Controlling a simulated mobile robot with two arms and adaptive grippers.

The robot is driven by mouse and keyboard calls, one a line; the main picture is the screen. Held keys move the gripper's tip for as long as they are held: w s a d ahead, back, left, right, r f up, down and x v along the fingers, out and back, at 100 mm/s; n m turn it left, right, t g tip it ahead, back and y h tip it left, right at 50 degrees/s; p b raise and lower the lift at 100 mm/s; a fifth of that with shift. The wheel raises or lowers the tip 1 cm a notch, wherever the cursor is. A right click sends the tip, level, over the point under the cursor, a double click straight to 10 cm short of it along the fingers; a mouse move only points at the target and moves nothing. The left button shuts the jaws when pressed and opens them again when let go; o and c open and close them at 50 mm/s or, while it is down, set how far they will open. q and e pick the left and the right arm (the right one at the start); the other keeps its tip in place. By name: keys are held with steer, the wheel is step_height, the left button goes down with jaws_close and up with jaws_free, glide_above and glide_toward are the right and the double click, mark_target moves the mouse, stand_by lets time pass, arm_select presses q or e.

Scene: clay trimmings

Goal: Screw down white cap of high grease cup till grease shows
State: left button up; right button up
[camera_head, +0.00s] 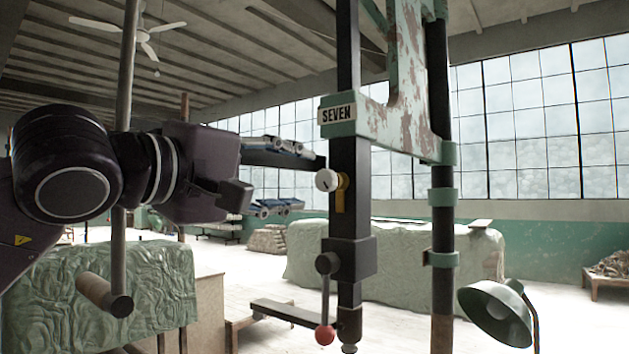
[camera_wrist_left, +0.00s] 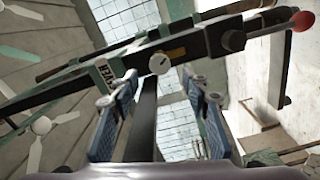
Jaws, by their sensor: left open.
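The white cap (camera_head: 327,180) is a small round knob with a dark mark on its face. It sits on a brass-yellow grease cup (camera_head: 341,192) on the black upright post, below the "SEVEN" label (camera_head: 337,114). In the left wrist view the white cap (camera_wrist_left: 159,64) lies ahead, roughly midway between the fingers. My left gripper (camera_head: 304,178) is open and empty, one finger above the cap's height and one below, with its tips just left of the cap. It also shows in the left wrist view (camera_wrist_left: 156,92). No grease is visible. My right gripper is out of view.
A lever with a red ball (camera_head: 325,335) hangs below the cup on the same post. A peeling green frame (camera_head: 410,90) stands to the right. A green lamp (camera_head: 497,312) is at lower right. Covered blocks (camera_head: 390,265) stand behind. A wooden handle (camera_head: 105,294) is at lower left.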

arm_select(q)
steer(key=shift+v, duration=2.1)
steer(key=shift+d+f, duration=0.1)
